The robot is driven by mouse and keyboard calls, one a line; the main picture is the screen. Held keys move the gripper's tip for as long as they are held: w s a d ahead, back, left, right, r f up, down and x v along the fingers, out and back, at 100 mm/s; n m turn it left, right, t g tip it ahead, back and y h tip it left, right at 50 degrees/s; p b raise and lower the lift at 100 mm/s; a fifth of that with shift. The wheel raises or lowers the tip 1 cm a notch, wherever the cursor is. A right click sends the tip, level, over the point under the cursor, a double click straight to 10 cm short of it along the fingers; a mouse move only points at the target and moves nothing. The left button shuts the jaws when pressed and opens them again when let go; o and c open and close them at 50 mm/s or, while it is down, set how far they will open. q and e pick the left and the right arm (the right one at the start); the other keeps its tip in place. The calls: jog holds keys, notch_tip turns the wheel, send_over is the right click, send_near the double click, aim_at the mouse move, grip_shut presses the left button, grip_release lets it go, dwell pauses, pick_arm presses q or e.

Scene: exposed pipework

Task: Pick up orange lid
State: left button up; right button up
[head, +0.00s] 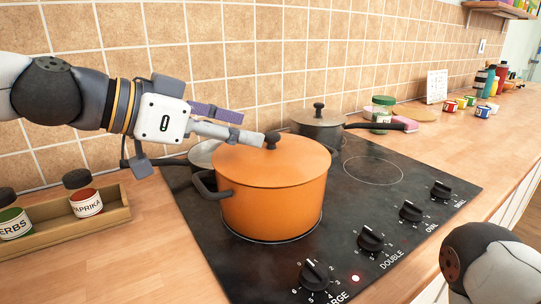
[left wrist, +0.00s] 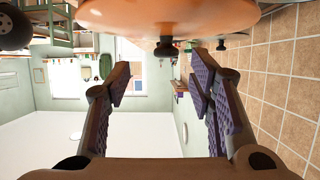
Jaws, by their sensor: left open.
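The orange lid (head: 262,160) sits on the orange pot (head: 272,205) on the black cooktop. Its dark knob (head: 272,141) stands up at the middle. My left gripper (head: 250,127) comes in from the left above the lid, open and empty. One fingertip appears very close to the knob; I cannot tell whether it touches. In the left wrist view the lid (left wrist: 165,15) spans the top edge. Its knob (left wrist: 165,47) shows in line with the gap between the open fingers of that gripper (left wrist: 160,82). My right gripper is out of view.
A grey lidded pot (head: 317,128) stands behind to the right, and a pan (head: 204,153) behind to the left. A spice rack (head: 100,222) with jars sits at the left. The tiled wall (head: 290,50) is close behind. Cooktop knobs (head: 371,238) line the front right.

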aim_at(274, 133)
pick_arm(q)
jog(key=x, duration=0.5)
jog(key=shift+w+r+b, duration=0.1)
jog(key=shift+w+b, duration=0.2)
jog(key=shift+w, duration=0.15)
jog(key=shift+a+r, duration=0.1)
grip_shut()
jog(key=shift+r, duration=0.15)
